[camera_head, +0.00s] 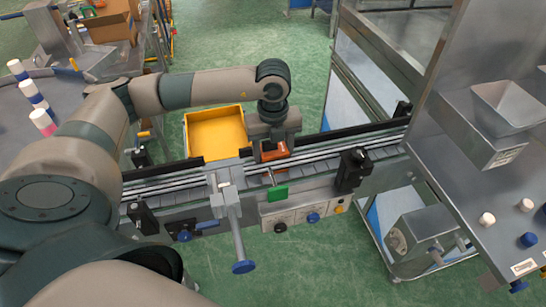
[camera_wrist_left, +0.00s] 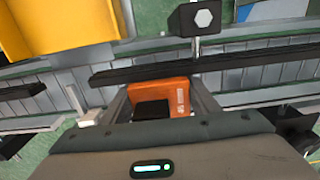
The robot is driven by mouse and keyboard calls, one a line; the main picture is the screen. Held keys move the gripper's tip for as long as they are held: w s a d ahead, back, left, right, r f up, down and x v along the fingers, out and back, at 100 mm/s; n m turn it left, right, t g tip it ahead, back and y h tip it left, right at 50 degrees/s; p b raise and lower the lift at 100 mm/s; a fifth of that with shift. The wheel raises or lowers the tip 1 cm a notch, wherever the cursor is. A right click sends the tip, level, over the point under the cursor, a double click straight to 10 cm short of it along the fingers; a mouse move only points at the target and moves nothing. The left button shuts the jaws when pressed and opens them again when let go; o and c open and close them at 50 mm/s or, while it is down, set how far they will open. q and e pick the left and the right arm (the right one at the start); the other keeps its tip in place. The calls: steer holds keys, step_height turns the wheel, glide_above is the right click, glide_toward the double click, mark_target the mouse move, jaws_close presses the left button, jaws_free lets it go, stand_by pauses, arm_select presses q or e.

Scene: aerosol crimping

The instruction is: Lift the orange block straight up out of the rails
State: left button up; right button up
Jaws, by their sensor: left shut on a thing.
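The orange block (camera_head: 272,152) sits at the conveyor rails (camera_head: 330,152), under my left gripper (camera_head: 274,148) in the head view. In the left wrist view the orange block (camera_wrist_left: 177,95) lies between the two fingers of my left gripper (camera_wrist_left: 160,97), with a dark square area on it and small lettering on its right part. My left gripper is shut on the block. The dark rail (camera_wrist_left: 240,62) runs just beyond it. Whether the block's underside touches the belt is hidden. My right gripper is not in view.
A yellow bin (camera_head: 215,133) stands behind the conveyor, left of my gripper. A steel machine with a hopper (camera_head: 505,108) stands to the right.

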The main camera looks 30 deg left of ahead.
arm_select(q)
steer(key=shift+r+p, duration=0.6)
steer(key=shift+r, duration=0.7)
steer(key=shift+r+p, duration=0.7)
steer(key=shift+r, duration=0.75)
steer(key=shift+r+p, duration=0.75)
steer(key=shift+r, duration=0.8)
steer(key=shift+r, duration=0.1)
